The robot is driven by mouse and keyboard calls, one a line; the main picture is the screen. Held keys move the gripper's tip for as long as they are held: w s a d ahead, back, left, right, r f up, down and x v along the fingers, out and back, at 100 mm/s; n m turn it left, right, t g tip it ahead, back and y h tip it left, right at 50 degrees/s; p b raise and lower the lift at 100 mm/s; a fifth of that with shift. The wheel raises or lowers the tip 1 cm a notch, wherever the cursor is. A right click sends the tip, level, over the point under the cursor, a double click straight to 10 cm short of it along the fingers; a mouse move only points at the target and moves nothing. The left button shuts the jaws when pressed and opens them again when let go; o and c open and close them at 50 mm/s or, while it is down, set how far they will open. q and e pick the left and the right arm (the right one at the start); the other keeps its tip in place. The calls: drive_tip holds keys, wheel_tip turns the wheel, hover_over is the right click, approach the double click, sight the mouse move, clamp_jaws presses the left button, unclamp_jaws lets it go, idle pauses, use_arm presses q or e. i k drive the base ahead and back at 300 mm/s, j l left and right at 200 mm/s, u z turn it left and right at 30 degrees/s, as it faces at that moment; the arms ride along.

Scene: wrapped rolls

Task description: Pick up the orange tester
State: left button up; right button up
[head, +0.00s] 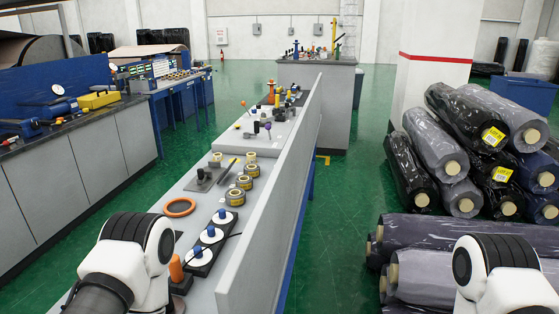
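Several orange things stand or lie on the long grey bench, and I cannot tell for certain which is the tester. An orange upright cylinder on a dark base (176,268) stands at the near end, partly hidden by my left arm. An orange ring (179,207) lies flat a little farther along. A small orange upright piece (271,92) stands near the far end. Only white and black links of my left and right arms show at the bottom corners. Neither gripper is in view.
The bench (203,293) has a tall grey panel (262,230) along its right side. Blue-topped discs (208,235) and round gauges (236,197) stand on it. Wrapped rolls (428,242) are piled at the right. Green floor (340,220) lies open between.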

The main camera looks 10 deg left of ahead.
sight(176, 270)
drive_tip(key=k+j+u, duration=0.15)
drive_tip(key=u, duration=0.7)
